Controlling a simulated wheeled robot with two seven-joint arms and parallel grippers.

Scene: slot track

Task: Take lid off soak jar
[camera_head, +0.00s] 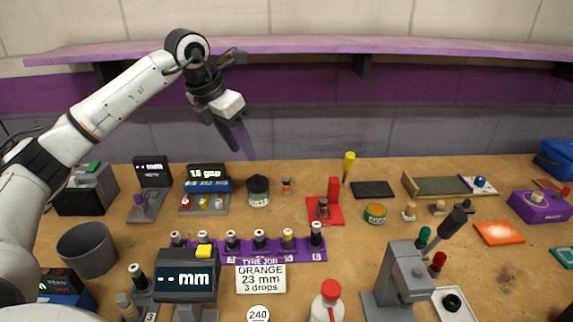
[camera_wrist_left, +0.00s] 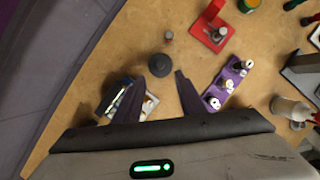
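The soak jar (camera_head: 259,199) appears to be the small pale jar with a dark knobbed lid (camera_head: 258,183), standing upright at the back of the bench. The lid is on the jar. In the left wrist view the dark round lid (camera_wrist_left: 160,66) shows just beyond the fingertips, near the middle of the gap. My left gripper (camera_head: 242,152) is above and slightly left of the jar, pointing down. Its two fingers are spread apart and empty, as the left wrist view (camera_wrist_left: 160,76) also shows. The lid hides most of the jar there. My right gripper is not in view.
A small orange-and-grey piece (camera_head: 286,186) stands close to the jar's right. A display gap gauge (camera_head: 206,180) is on its left. A purple rack (camera_head: 265,252) of several bottles is in front. A red stand (camera_head: 325,212) is further right. A purple shelf (camera_head: 290,48) runs along the wall.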

